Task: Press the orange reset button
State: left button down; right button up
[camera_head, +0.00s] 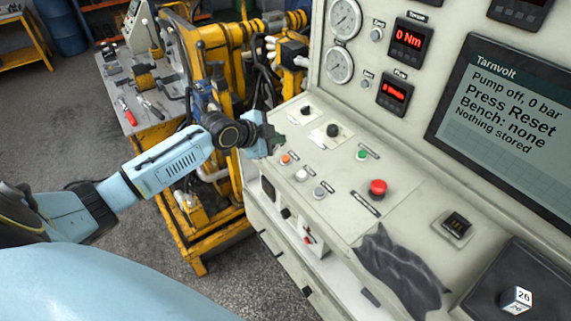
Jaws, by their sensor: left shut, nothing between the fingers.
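The orange button (286,159) is small and sits near the left edge of the sloped light-grey control panel (335,195). Two pale buttons sit to its right, a green button (362,154) lies further back, and a larger red mushroom button (377,187) is to the right. My left gripper (277,140) is shut and empty, just behind and left of the orange button in the picture. I see a gap between them in the picture, but the height above the panel is hard to tell. My right gripper is not in view.
The screen (515,115) reads "Pump off, 0 bar, Press Reset". A dark cloth (400,270) lies on the front of the panel. Gauges and red displays fill the upright back. A yellow frame (200,225) and a grey bench (120,95) with tools stand at left.

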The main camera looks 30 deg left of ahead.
aim_at(286, 159)
pick_arm(q)
jog(key=f+b, duration=0.2)
jog(key=f, duration=0.1)
jog(key=f+b, duration=0.1)
jog(key=f, duration=0.1)
jog(key=shift+w+d, duration=0.15)
jog(key=shift+w, duration=0.2)
jog(key=shift+r, duration=0.1)
dwell(0.7)
jog(key=shift+b, duration=0.3)
dwell(0.6)
jog(key=shift+f, duration=0.45)
jog(key=shift+w+f+b, duration=0.1)
jog(key=shift+f+b, duration=0.3)
dwell(0.4)
jog(key=shift+r, duration=0.1)
jog(key=shift+r+p, duration=0.75)
jog(key=shift+p, duration=0.1)
